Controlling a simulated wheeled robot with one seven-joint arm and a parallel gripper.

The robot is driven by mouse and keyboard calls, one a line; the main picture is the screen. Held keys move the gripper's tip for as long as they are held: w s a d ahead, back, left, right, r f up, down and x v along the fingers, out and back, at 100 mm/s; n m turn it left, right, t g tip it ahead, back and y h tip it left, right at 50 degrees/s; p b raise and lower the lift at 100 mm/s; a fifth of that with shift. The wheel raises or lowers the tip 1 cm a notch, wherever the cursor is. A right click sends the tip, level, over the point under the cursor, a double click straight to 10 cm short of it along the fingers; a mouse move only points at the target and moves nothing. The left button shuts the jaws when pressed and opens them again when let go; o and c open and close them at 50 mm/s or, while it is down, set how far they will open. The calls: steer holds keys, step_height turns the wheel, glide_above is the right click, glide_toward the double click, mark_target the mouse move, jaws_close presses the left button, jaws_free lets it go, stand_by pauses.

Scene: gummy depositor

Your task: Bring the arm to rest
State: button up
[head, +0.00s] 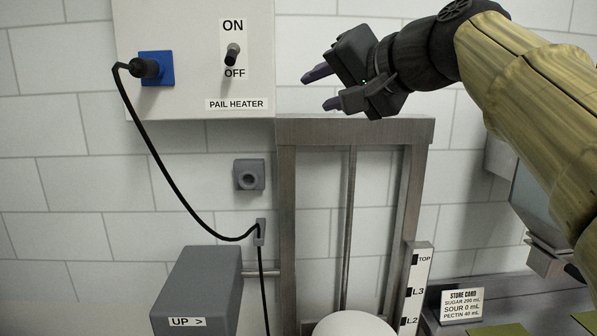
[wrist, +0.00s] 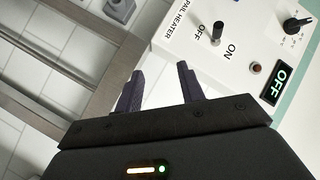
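My gripper (head: 326,88) is raised in front of the tiled wall, right of the pail heater panel (head: 190,97) and just above the top bar of the metal lift frame (head: 355,131). Its two dark fingers point left and stand apart with nothing between them. In the wrist view my gripper (wrist: 158,88) also shows open and empty, with the panel (wrist: 195,50) beyond the fingertips. My arm reaches in from the right edge of the head view.
A plug (head: 147,68) sits in the blue socket, its black cable hanging down. The toggle switch (head: 232,54) is on the panel. A grey box marked UP (head: 197,290), a level scale (head: 416,290), a white rounded object (head: 353,325) and a store card (head: 461,305) are below.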

steer(key=w+d+f+m+g+h+p, duration=0.1)
steer(key=d+f+g+h+p, duration=0.15)
steer(key=f, duration=1.05)
steer(key=w+d+f+g+h+p, duration=0.2)
steer(key=d+f+h+p, duration=0.15)
steer(key=f, duration=1.05)
steer(key=s+d+f+n+g+h+p, duration=0.1)
steer(key=s+d+f+n+g, duration=0.1)
steer(key=s+f, duration=0.6)
steer(key=s+d+f+n+g+h+p, duration=0.1)
steer(key=s+d+f+g+h+p, duration=0.1)
steer(key=s+f, duration=0.5)
step_height(320, 180, down, 2)
steer(key=shift+s+d+f+n+g, duration=0.2)
steer(key=shift+s+d+n+g, duration=0.2)
steer(key=shift+d+g, duration=0.05)
